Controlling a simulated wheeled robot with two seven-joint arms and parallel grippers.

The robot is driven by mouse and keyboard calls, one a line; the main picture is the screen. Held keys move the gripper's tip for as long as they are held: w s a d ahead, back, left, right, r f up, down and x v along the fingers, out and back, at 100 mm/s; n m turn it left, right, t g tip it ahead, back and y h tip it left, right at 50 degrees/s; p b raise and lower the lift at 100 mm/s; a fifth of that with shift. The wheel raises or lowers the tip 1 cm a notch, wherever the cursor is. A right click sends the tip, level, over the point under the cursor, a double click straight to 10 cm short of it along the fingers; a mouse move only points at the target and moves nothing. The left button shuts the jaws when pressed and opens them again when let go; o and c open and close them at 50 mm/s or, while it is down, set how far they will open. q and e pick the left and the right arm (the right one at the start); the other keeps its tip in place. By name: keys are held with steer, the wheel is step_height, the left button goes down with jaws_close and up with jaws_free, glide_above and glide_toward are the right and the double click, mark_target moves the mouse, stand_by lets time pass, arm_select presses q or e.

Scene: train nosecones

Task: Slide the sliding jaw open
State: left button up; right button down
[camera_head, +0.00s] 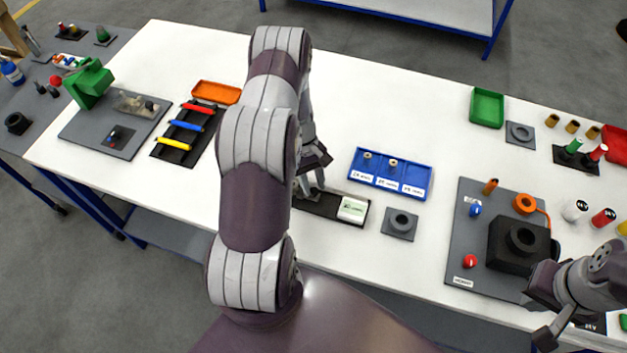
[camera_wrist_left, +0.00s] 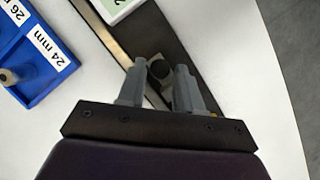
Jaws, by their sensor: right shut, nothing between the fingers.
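The measuring tool, a metal bar with a white and green display block (camera_head: 352,210), lies in a dark tray (camera_head: 321,206) near the table's front edge. In the left wrist view the block (camera_wrist_left: 118,5) is cut off at the top, and the metal bar (camera_wrist_left: 98,30) runs diagonally along the tray. My left gripper (camera_head: 312,188) is low over the tray's left part. Its fingers (camera_wrist_left: 158,80) stand on either side of a dark round knob (camera_wrist_left: 160,70); contact is unclear. The sliding jaw is not clearly visible. My right gripper (camera_head: 545,335) is shut and empty at the lower right.
A blue tray (camera_head: 390,188) with labelled slots lies just behind the dark tray. A grey board with a black fixture (camera_head: 518,242) is farther right. White table is clear behind the blue tray.

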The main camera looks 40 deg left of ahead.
arm_select(q)
steer(key=shift+d+f, duration=0.1)
steer(key=shift+f, duration=0.25)
jaws_close()
steer(key=shift+w+d+b, duration=0.15)
steer(key=shift+w+d, duration=0.05)
steer(key=shift+d, duration=0.4)
steer(key=shift+w+d+b, duration=0.15)
steer(key=shift+d, duration=0.45)
steer(key=shift+a, duration=0.1)
jaws_free()
steer(key=shift+d, duration=0.2)
steer(key=shift+a+r, duration=0.1)
steer(key=shift+a, duration=0.05)
